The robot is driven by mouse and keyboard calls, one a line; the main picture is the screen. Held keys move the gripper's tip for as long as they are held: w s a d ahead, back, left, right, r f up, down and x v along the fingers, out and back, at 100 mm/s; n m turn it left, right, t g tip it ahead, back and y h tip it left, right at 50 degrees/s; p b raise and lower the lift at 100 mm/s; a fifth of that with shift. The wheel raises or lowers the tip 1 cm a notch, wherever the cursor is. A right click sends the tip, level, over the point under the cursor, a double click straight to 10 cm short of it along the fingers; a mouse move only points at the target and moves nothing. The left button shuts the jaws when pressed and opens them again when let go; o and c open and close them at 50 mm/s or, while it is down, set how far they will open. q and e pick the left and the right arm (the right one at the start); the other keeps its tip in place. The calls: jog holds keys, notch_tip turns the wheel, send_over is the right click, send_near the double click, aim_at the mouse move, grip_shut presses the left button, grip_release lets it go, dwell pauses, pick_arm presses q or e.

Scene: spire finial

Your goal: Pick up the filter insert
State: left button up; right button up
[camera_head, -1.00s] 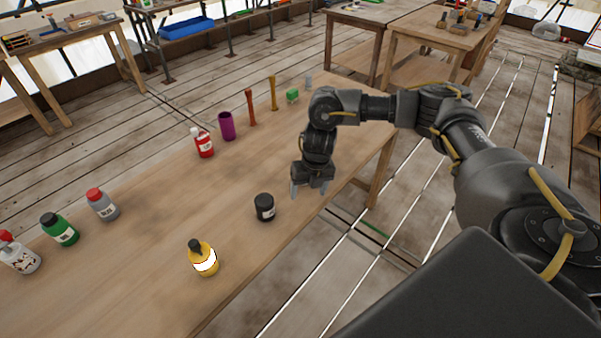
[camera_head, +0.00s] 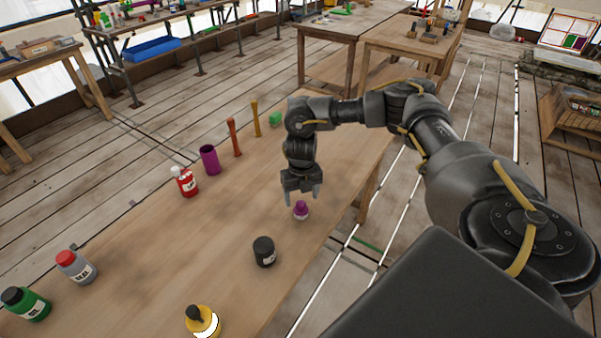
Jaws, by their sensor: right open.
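My right gripper (camera_head: 302,192) points down over the table near its right edge, with its two fingers apart and nothing seen between them. A small purple-topped piece (camera_head: 300,211) stands on the table just below the fingertips and looks apart from them. Nothing is clearly marked as the filter insert, so I cannot tell which piece it is. A purple open cylinder (camera_head: 209,160) stands upright farther back on the left. My left gripper is not in view.
On the wooden table (camera_head: 160,265) stand a black jar (camera_head: 264,252), a yellow bottle (camera_head: 202,320), a red bottle (camera_head: 185,182), a grey bottle (camera_head: 75,267) and a green bottle (camera_head: 25,303). Orange (camera_head: 235,138) and yellow-brown (camera_head: 256,118) posts and a green block (camera_head: 275,118) stand behind.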

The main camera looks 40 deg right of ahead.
aim_at(301, 204)
jog(key=shift+w+f, duration=0.1)
jog(key=shift+f, duration=0.9)
jog(key=shift+f+p, duration=0.3)
jog(key=shift+p, duration=0.15)
notch_tip(301, 204, down, 4)
jog(key=shift+w+d+f+p, duration=0.1)
jog(key=shift+d+f+p, duration=0.1)
jog(key=shift+p, duration=0.4)
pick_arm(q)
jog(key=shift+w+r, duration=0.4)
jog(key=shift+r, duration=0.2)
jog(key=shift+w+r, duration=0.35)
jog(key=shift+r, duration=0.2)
pick_arm(e)
jog(key=shift+a, duration=0.1)
jog(key=shift+c, duration=0.2)
jog(key=c, duration=1.1)
jog(key=shift+o, duration=0.2)
